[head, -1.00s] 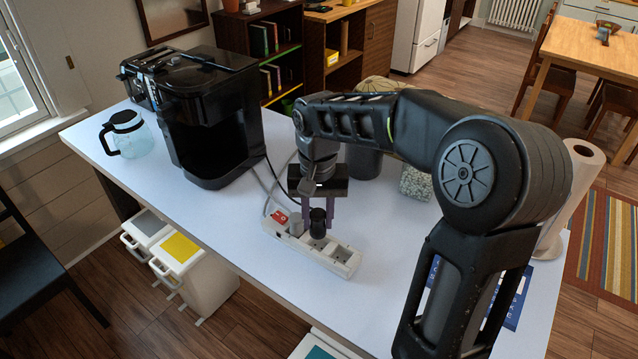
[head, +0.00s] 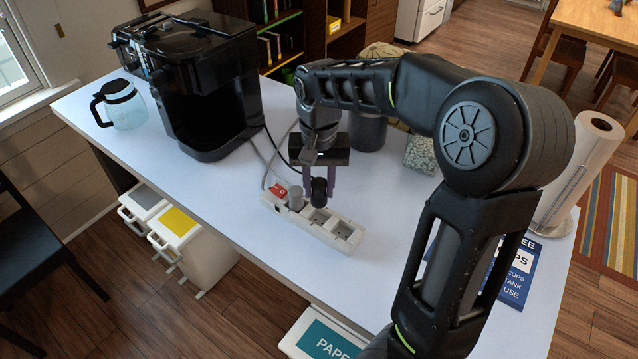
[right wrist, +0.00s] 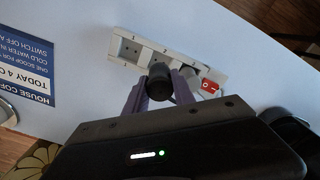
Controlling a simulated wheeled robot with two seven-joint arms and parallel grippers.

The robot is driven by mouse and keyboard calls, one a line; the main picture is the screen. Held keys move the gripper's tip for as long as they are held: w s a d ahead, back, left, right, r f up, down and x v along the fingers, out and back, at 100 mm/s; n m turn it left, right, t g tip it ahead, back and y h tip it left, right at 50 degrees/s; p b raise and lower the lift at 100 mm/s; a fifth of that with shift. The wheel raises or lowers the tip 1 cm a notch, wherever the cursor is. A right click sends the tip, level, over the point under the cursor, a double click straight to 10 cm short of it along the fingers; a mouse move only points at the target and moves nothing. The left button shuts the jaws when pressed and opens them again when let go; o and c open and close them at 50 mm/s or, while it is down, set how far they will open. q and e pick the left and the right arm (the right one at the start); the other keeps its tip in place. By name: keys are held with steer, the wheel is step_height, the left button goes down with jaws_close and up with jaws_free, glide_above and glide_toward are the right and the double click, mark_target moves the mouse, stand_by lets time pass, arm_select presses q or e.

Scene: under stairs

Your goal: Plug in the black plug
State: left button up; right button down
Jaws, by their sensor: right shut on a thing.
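The black plug (head: 319,191) is between the two purplish fingers of my right gripper (head: 320,194), which is shut on it. The plug is at the white power strip (head: 350,247), over its socket area beside a grey plug (head: 296,197). Its prongs are hidden, and I cannot tell whether it touches the strip. Bare sockets show to its right. In the right wrist view the black plug (right wrist: 158,82) overlaps the strip (right wrist: 119,48) near the red switch (right wrist: 209,87). My left gripper is not in view.
A black coffee machine (head: 200,90) and a glass jug (head: 124,105) stand left on the white counter (head: 230,205). Cables run behind the strip. A dark canister (head: 368,132), patterned box (head: 420,153), blue sign (head: 515,275) and paper roll (head: 580,175) are right. The counter before the strip is clear.

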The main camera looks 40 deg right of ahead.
mark_target(319, 199)
step_height(319, 199, down, 2)
steer(key=shift+f+b, duration=0.15)
steer(key=shift+b, duration=0.45)
steer(key=shift+f+b, duration=0.4)
steer(key=shift+f, duration=0.25)
steer(key=shift+f, duration=0.2)
steer(key=shift+s+f+b, duration=0.1)
steer(key=shift+f+b, duration=0.85)
steer(key=shift+f, duration=0.3)
stand_by(0.3)
steer(key=shift+a, duration=0.1)
steer(key=c, duration=1)
jaws_free()
steer(key=shift+f, duration=0.1)
steer(key=shift+o, duration=0.2)
